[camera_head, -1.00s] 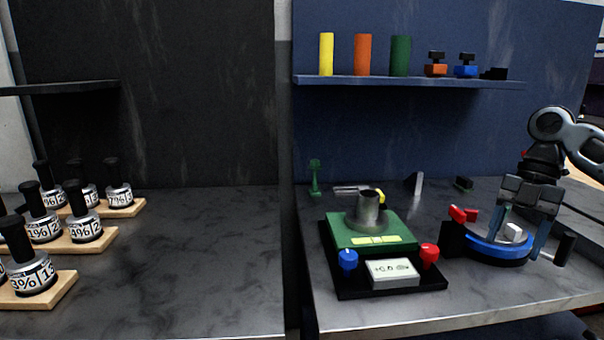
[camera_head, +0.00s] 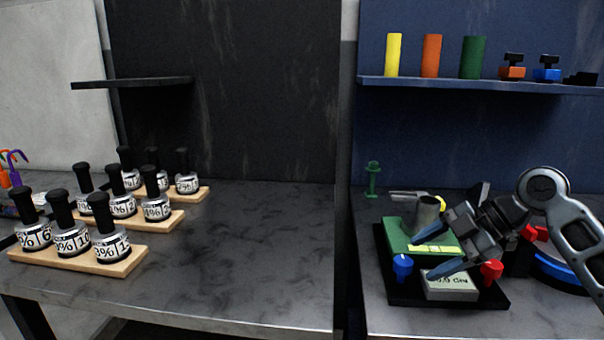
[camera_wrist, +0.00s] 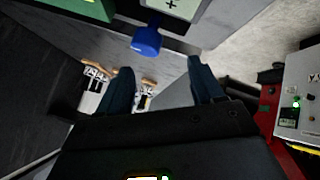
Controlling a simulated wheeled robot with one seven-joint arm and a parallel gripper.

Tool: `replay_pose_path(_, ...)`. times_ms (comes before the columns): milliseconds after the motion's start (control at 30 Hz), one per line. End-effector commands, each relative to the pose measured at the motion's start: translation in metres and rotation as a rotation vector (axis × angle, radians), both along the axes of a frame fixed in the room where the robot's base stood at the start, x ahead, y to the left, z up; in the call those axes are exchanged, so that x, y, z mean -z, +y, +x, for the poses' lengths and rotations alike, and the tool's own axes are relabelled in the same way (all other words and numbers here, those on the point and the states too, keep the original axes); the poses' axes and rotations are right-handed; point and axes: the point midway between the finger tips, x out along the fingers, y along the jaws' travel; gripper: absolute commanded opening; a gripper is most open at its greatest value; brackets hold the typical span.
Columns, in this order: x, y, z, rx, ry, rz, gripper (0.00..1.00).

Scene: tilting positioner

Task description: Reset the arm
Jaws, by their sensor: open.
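My gripper (camera_head: 425,256) is in front of the green tilting positioner (camera_head: 398,235) in the head view, its blue-tipped fingers spread and nothing between them. It partly hides the positioner's right side. The positioner stands on a black base with a metal cup (camera_head: 427,212) on top, a blue knob (camera_head: 402,267), a red knob (camera_head: 491,271) and a white display box (camera_head: 449,288). In the wrist view both dark fingers (camera_wrist: 162,82) are apart, with the blue knob (camera_wrist: 147,41) beyond them.
Rows of black-capped weights on wooden boards (camera_head: 95,255) stand on the left table. A blue ring device (camera_head: 562,272) is at the right, partly behind my arm. A shelf (camera_head: 480,83) holds colored cylinders and small blocks. The left table's middle is clear.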

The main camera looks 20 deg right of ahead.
Motion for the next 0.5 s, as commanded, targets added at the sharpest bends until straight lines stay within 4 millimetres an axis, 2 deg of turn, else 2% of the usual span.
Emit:
replay_pose_path(33,0.003,0.026,0.015,0.029,-0.037,0.057,0.67)
replay_pose_path(200,0.004,0.092,0.050,0.175,-0.139,0.238,0.67)
replay_pose_path(333,0.007,0.136,0.064,0.294,-0.185,0.384,0.67)
replay_pose_path(500,0.018,0.184,0.064,0.458,-0.208,0.568,0.67)
